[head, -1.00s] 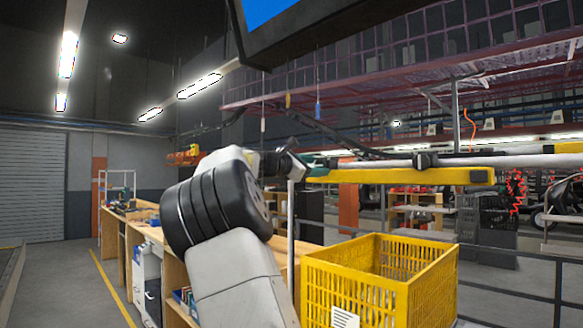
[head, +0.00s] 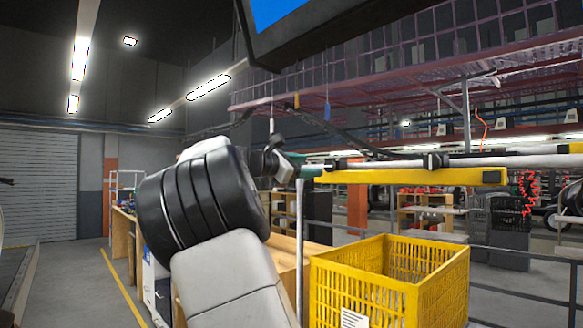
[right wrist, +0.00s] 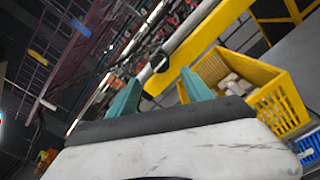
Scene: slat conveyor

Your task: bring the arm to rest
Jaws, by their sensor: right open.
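My right arm, grey with black rings, rises from the bottom middle of the head view. Its gripper (head: 311,173) is mostly hidden behind the arm there; only a little teal shows. In the right wrist view my right gripper (right wrist: 160,88) has two teal fingers standing well apart. It is open, with nothing between the fingers. My left gripper is not in view.
A yellow crate (head: 385,292) stands right of my right arm; the right wrist view shows pale items in it. A yellow and white horizontal bar (head: 420,177) crosses above. A wooden bench (head: 285,262) stands behind the arm. Floor at the left is clear.

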